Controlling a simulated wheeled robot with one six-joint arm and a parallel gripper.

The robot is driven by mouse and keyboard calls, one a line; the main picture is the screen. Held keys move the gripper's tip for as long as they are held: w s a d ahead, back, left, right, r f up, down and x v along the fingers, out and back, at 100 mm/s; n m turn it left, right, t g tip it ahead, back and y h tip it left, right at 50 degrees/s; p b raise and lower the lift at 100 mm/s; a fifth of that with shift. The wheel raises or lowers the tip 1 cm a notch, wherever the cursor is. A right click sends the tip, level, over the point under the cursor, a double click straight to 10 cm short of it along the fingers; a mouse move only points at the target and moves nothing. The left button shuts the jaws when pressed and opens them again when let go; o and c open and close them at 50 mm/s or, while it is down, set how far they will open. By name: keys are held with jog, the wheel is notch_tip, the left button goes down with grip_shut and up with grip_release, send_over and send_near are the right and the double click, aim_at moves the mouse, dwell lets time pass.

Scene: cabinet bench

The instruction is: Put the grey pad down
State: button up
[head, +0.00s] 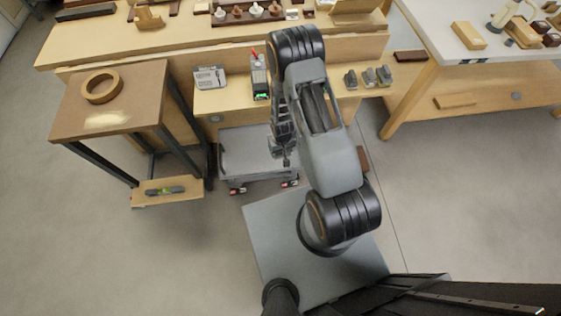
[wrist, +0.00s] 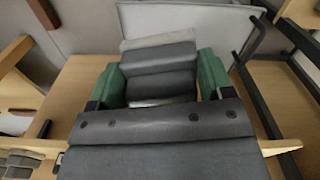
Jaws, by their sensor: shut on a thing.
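In the wrist view my gripper (wrist: 160,80) has two green fingers closed on the sides of a dark grey, stepped piece, which I take as the grey pad (wrist: 158,62). A lighter grey strip shows along its far edge. The dark gripper body covers its near side. A light wooden surface (wrist: 75,80) lies below and around the fingers; I cannot tell whether the pad touches it. In the head view my arm hides the pad and the fingertips.
A grey cart (head: 240,150) stands in front of the bench. A meter with a green light (head: 260,80), a grey boxy item (head: 209,77) and small grey blocks (head: 368,77) sit on the bench's lower ledge. A side table (head: 135,95) with a wooden ring (head: 101,98) stands left.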

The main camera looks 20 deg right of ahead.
jog(key=w+a+f+n+b, duration=0.2)
jog(key=w+f+b, duration=0.1)
jog(key=f+b, duration=1.75)
jog(key=w+d+f+b, duration=0.2)
jog(key=d+b, duration=0.1)
jog(key=w+d+f+b, duration=0.1)
jog(key=w+d+b, duration=0.2)
jog(key=d, duration=0.1)
jog(key=w+d+f+b, duration=0.2)
jog(key=d, duration=0.2)
jog(key=shift+w+d+f+b, duration=0.1)
jog(key=shift+w+f+b, duration=0.2)
jog(key=shift+w+b, duration=0.1)
jog(key=shift+d+f, duration=0.15)
jog(key=shift+f, duration=0.15)
jog(key=shift+w+d+f+b, duration=0.15)
jog(key=shift+f+b, duration=0.95)
jog(key=shift+f, duration=0.55)
jog(key=shift+f, duration=0.15)
jog(key=o, duration=1)
jog(key=shift+c, duration=0.2)
